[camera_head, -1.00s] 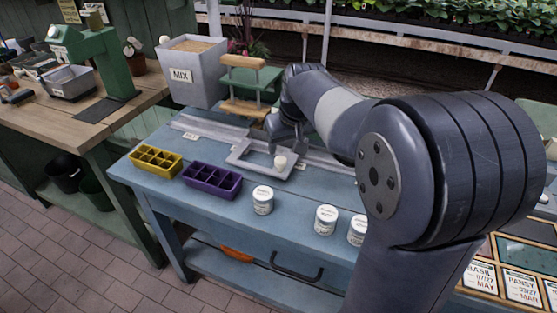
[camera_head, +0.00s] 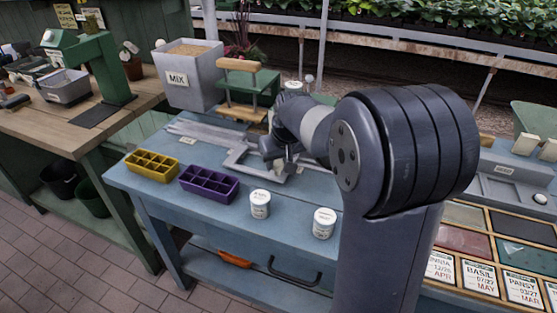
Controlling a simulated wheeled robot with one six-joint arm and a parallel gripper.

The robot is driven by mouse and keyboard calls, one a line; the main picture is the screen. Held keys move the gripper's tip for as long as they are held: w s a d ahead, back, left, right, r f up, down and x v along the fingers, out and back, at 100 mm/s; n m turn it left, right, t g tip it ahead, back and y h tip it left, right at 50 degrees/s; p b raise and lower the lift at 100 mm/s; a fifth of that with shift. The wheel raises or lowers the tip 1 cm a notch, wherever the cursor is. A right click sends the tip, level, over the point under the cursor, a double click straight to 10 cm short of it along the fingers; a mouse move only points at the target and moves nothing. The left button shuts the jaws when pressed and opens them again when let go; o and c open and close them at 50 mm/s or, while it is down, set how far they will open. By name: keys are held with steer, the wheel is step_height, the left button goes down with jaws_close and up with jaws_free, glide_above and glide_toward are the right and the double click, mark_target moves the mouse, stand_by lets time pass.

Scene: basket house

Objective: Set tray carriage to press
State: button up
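The tray carriage (camera_head: 236,161), a grey open frame, lies on the grey rail (camera_head: 205,132) along the blue bench. A small label (camera_head: 187,141) is fixed by the rail's left part. The green press (camera_head: 262,92) with wooden bars stands behind the rail, above and left of my gripper. My gripper (camera_head: 278,163) points down at the carriage's right side, where the white knob showed earlier. The gripper and wrist now mostly hide that spot. I cannot tell whether the fingers are open or touch the knob.
A yellow tray (camera_head: 152,166) and a purple tray (camera_head: 209,184) sit at the bench's front left. White tins (camera_head: 260,204) (camera_head: 324,223) stand near the front edge. The grey MIX bin (camera_head: 190,78) stands behind the rail. Seed packets (camera_head: 480,278) lie at the right.

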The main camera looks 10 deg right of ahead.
jaws_close()
steer(key=p, duration=0.3)
glide_above(245, 167)
steer(key=shift+s+d+r, duration=0.15)
steer(key=shift+s+d, duration=0.1)
steer(key=shift+d, duration=0.2)
steer(key=shift+w+a, duration=0.3)
steer(key=shift+a, duration=0.1)
steer(key=shift+o, duration=2.1)
jaws_free()
steer(key=p+v, duration=0.1)
steer(key=v, duration=0.9)
steer(key=shift+s+r, duration=0.2)
steer(key=shift+s, duration=0.05)
